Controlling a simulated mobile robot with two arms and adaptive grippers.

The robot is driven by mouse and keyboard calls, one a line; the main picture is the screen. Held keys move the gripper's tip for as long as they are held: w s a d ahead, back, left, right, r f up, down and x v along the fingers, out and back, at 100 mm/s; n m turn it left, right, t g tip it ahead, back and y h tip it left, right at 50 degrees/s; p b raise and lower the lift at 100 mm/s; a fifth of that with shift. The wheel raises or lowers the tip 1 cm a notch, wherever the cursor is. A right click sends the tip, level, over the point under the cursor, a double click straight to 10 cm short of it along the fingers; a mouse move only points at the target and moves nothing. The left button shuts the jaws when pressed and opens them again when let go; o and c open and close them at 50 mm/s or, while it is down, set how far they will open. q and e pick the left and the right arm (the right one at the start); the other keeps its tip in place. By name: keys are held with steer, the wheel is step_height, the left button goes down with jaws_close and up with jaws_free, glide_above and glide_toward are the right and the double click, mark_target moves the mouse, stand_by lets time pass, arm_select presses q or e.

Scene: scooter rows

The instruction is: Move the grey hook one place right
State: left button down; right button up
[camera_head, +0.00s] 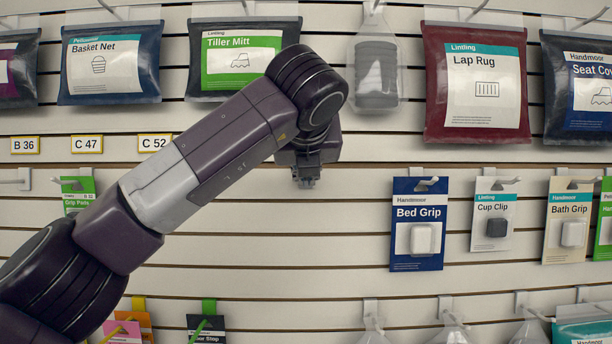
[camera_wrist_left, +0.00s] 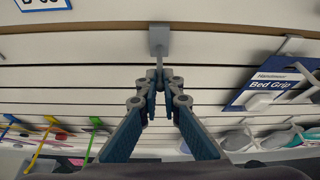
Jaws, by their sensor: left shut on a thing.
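My left gripper (camera_head: 306,180) is in front of the slatted wall, left of the Bed Grip pack (camera_head: 418,225). In the left wrist view its two fingers (camera_wrist_left: 160,84) are closed on the rod of a grey hook (camera_wrist_left: 158,40). The hook's flat back plate is at the slatted wall, and its rod points out toward my gripper. Nothing hangs on it. I cannot tell if the plate is seated in a slot. In the head view my gripper hides this hook. My right gripper is not in view.
The Bed Grip pack also shows in the left wrist view (camera_wrist_left: 270,85). Cup Clip (camera_head: 493,222) and Bath Grip (camera_head: 569,222) hang further right. A Tiller Mitt bag (camera_head: 240,65) and a clear bag (camera_head: 375,75) hang above. The wall (camera_head: 340,250) is bare between my gripper and Bed Grip.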

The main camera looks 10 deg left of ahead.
arm_select(q)
steer(key=shift+w+a, duration=0.1)
steer(key=shift+w, duration=0.25)
stand_by(0.5)
steer(key=shift+a, duration=0.1)
stand_by(1.1)
steer(key=shift+f+b, duration=0.45)
steer(key=shift+b, duration=0.35)
stand_by(1.1)
steer(key=c, duration=2)
jaws_free()
steer(key=shift+w, duration=0.3)
steer(key=shift+c, duration=0.2)
steer(key=shift+s, duration=0.2)
steer(key=v, duration=1.1)
steer(key=shift+s, duration=0.3)
